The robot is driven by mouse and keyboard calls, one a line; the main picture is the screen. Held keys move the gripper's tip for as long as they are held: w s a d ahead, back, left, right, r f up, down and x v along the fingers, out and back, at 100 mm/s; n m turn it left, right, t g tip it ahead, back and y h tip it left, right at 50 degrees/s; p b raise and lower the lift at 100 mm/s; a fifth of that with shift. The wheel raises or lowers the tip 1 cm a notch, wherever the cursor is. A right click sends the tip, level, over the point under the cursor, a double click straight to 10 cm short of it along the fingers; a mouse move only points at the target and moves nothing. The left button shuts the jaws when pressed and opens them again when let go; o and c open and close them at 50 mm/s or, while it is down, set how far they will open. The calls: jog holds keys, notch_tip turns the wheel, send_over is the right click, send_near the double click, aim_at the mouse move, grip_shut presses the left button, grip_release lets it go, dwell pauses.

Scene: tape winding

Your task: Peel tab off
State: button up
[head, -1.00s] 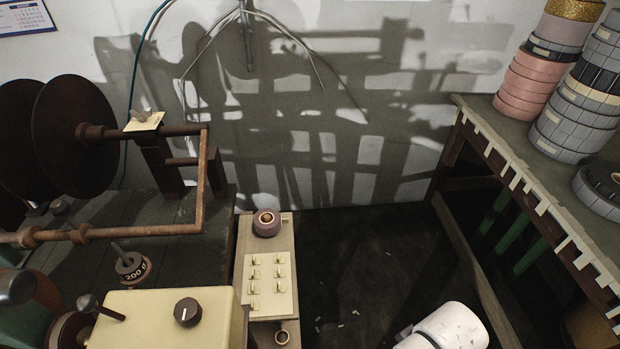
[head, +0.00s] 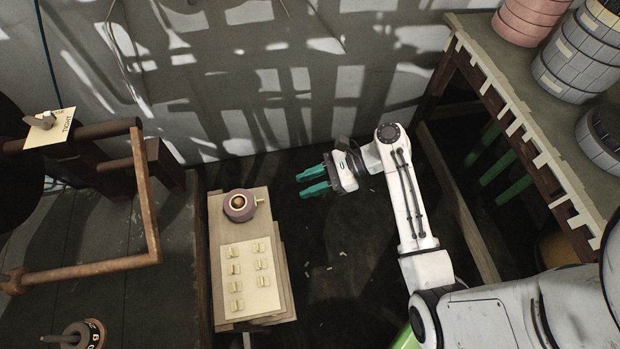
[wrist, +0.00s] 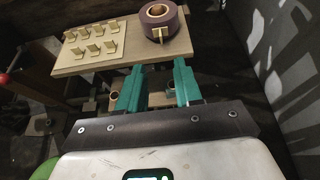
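A small purple tape roll (head: 239,205) with a tan core lies flat at the far end of a wooden stand (head: 222,313). A short cream tab (head: 260,200) sticks out from its right side; in the wrist view the tab (wrist: 159,34) faces my gripper. A cream card (head: 262,297) with several small raised tabs lies on the same stand. My gripper (head: 309,182) has teal fingers, apart with nothing between them. It is right of the roll, with a clear gap. In the wrist view the fingertips (wrist: 157,68) point toward the stand's edge, below the roll.
The winding machine's rusty frame (head: 153,205) and a weight (head: 82,338) stand on a dark bench at left. A table (head: 545,118) with stacked tape rolls is at right. The dark floor between has small scraps. A wall closes the back.

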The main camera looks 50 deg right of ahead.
jog(key=x, duration=1)
jog(key=shift+w+a+b, duration=0.25)
jog(key=shift+a+b, duration=0.05)
grip_shut()
jog(key=shift+s+d, duration=0.25)
jog(key=shift+d, duration=0.15)
dwell(0.6)
jog(key=shift+s+d+f+p, duration=0.1)
jog(key=shift+s+d+p, duration=0.55)
jog(key=shift+d, duration=0.3)
jog(key=shift+s+d+p, duration=0.5)
jog(key=shift+s+d, duration=0.25)
jog(key=shift+d, duration=0.2)
